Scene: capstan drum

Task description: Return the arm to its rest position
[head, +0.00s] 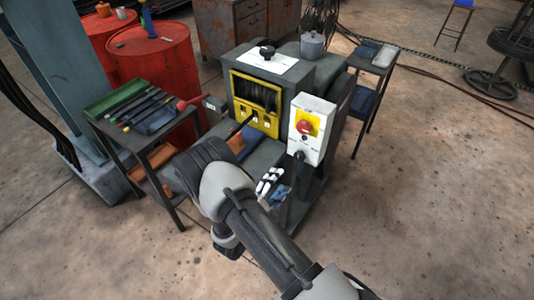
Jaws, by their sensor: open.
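My grey arm (262,232) reaches from the bottom right up to a rounded grey joint with a dark cap, in front of the machine's left side. The capstan machine (309,77) stands upright in the middle, with a yellow-framed opening (255,98) showing a dark drum-like shape inside. A white control box (313,108) with a red button (304,127) on a yellow plate is at its right front.
A side table (170,150) with a green tray (115,99) and tools stands left. Red drums (150,55) stand behind it. A smaller stand (370,75) is at right.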

